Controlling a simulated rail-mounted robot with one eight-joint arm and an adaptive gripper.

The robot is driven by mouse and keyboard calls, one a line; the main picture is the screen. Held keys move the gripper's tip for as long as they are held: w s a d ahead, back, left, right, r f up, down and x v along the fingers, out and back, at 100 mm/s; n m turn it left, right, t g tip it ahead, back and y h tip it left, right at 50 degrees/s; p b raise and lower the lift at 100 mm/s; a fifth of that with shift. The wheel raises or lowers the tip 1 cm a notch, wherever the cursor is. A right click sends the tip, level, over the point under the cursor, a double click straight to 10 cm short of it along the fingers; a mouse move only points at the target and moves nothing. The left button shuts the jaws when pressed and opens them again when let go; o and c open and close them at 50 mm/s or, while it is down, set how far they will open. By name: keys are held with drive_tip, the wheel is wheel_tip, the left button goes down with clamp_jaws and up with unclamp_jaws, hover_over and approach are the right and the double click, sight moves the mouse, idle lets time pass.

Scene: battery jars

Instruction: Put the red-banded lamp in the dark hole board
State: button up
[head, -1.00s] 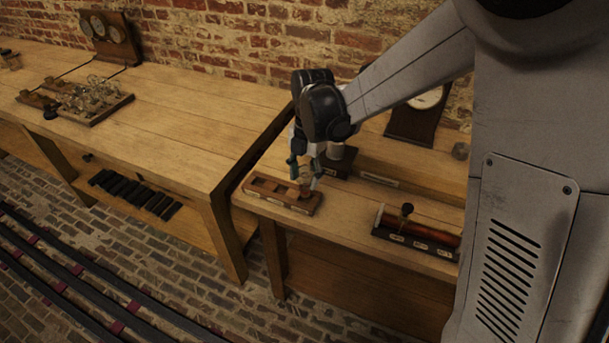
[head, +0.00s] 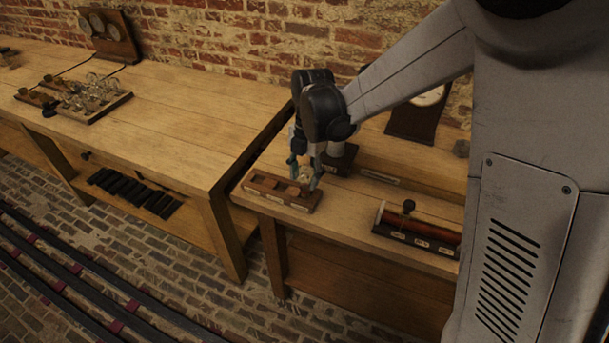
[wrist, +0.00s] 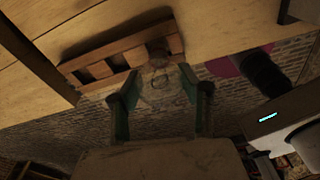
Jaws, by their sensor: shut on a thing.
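My gripper (head: 304,178) is over the right part of a dark wooden hole board (head: 262,186) near the front edge of the right-hand bench. The board has several square holes in a row. In the wrist view my two green-padded fingers (wrist: 162,106) are shut on a clear glass lamp (wrist: 160,86). The lamp's brownish base (wrist: 157,50) points at the right end of the board (wrist: 118,54). I cannot tell whether the base is inside a hole or just above it. The lamp's red band does not show clearly. In the head view the lamp is mostly hidden between my fingers.
A red coil on a dark base (head: 420,232) stands to the right on the same bench. A dial in a dark case (head: 414,122) stands behind. The left bench bears a tray of glass lamps (head: 112,104) and has a wide clear top.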

drive_tip(key=shift+f+b, duration=0.65)
drive_tip(key=shift+b, duration=0.05)
idle(0.5)
drive_tip(key=o, duration=1.4)
